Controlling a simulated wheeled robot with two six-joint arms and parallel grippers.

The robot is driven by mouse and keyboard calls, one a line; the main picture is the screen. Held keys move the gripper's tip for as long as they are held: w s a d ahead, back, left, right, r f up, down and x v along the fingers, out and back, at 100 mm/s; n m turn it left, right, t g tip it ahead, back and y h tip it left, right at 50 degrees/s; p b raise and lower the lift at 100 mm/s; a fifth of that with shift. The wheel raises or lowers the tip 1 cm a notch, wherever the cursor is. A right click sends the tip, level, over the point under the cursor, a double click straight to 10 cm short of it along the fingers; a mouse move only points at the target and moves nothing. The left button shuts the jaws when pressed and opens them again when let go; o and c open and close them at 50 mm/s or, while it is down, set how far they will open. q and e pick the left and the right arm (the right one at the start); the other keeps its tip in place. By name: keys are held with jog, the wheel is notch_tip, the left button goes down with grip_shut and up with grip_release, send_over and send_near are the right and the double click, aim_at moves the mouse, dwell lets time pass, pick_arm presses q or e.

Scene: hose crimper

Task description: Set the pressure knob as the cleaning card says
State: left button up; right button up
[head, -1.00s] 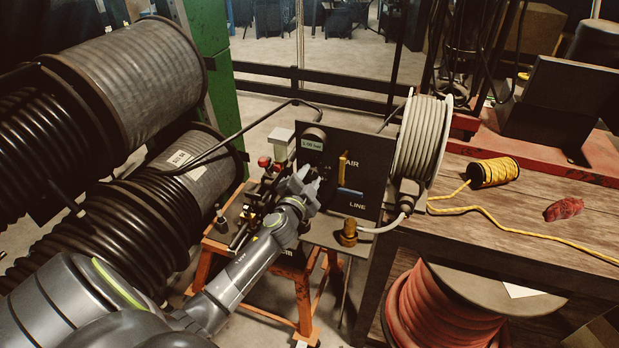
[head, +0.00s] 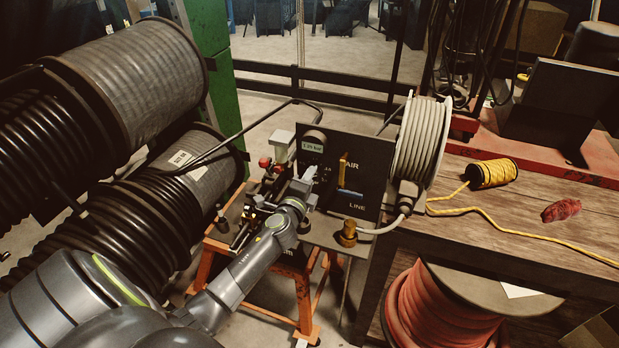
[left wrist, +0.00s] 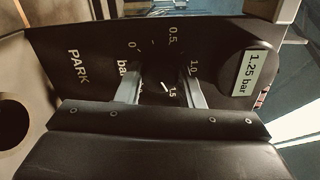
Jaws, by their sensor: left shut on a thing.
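The dark pressure knob (left wrist: 160,76) sits on the black panel (head: 375,150), ringed by white marks 0, 0.5, 1.0 and 1.5 bar. A small white pointer mark shows between the fingers, close to the 1.5 mark. My left gripper (head: 310,174) is at the panel's left part, its fingers (left wrist: 160,92) shut on the knob from both sides. The pressure display (left wrist: 250,73) reads 1.25 bar; it also shows in the head view (head: 312,146). I cannot make out a cleaning card. My right gripper is not in view.
A yellow lever (head: 343,163) by AIR and a blue lever (head: 349,193) by LINE stand right of my gripper. A grey hose reel (head: 422,140) stands beside the panel. The wooden bench (head: 520,215) holds a yellow rope spool (head: 492,173) and a red rag (head: 561,210).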

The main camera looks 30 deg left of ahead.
pick_arm(q)
jog(key=shift+f+m, duration=0.1)
jog(key=shift+m, duration=0.3)
jog(key=o, duration=1)
jog(key=shift+c, duration=0.2)
jog(key=shift+s, duration=0.1)
jog(key=b+v, duration=0.1)
jog(key=v, duration=1.6)
jog(key=shift+s+b, duration=0.15)
jog(key=shift+b, duration=0.15)
